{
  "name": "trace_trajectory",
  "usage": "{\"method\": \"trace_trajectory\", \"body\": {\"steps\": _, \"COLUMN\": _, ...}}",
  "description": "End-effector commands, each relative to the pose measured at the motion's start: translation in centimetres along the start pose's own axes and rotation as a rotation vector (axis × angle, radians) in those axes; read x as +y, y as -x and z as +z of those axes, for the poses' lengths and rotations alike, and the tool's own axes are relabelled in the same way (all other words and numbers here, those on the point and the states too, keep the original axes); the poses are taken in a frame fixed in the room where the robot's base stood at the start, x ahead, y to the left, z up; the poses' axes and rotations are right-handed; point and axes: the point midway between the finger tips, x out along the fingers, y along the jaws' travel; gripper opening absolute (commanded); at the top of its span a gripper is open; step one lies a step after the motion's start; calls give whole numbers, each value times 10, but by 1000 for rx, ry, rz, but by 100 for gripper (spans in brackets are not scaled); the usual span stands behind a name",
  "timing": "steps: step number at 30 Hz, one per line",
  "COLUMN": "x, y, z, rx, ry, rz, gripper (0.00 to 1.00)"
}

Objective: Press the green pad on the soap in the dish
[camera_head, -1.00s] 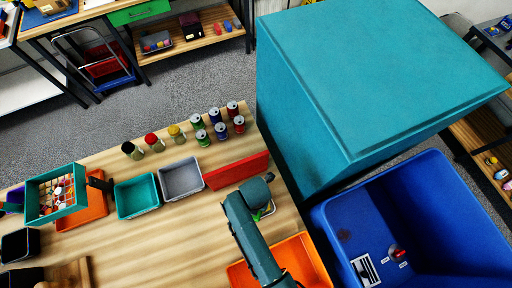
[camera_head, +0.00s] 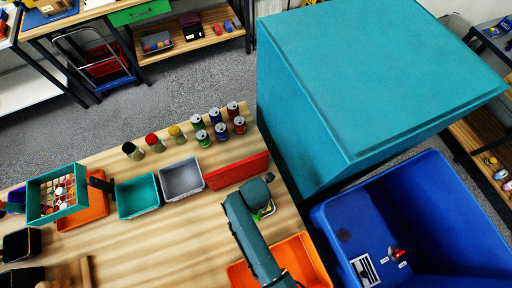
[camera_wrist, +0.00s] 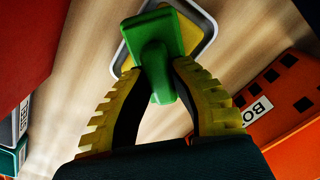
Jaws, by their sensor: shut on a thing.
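In the wrist view the green pad (camera_wrist: 154,52) with its handle is between the yellow fingers of my gripper (camera_wrist: 157,76), which is shut on the handle. The pad lies over the yellow soap (camera_wrist: 189,36) in a grey-rimmed dish (camera_wrist: 207,26); part of the soap shows on either side of it. Whether the pad touches the soap cannot be told from this angle. In the head view my arm's wrist hides the fingers, and only a small part of the dish (camera_head: 269,211) shows beside it.
An orange bin (camera_head: 309,253) stands close by the dish, also seen in the wrist view (camera_wrist: 285,103). A red panel (camera_head: 236,171) stands behind. Several cans, grey and teal trays are farther left. A large blue bin (camera_head: 440,190) is at the right. The table's front middle is clear.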

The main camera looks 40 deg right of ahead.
Motion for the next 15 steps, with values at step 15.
{"method": "trace_trajectory", "body": {"steps": 15, "x": 0, "y": 20, "z": 0, "rx": 2, "ry": 0, "rz": -1, "gripper": 0}}
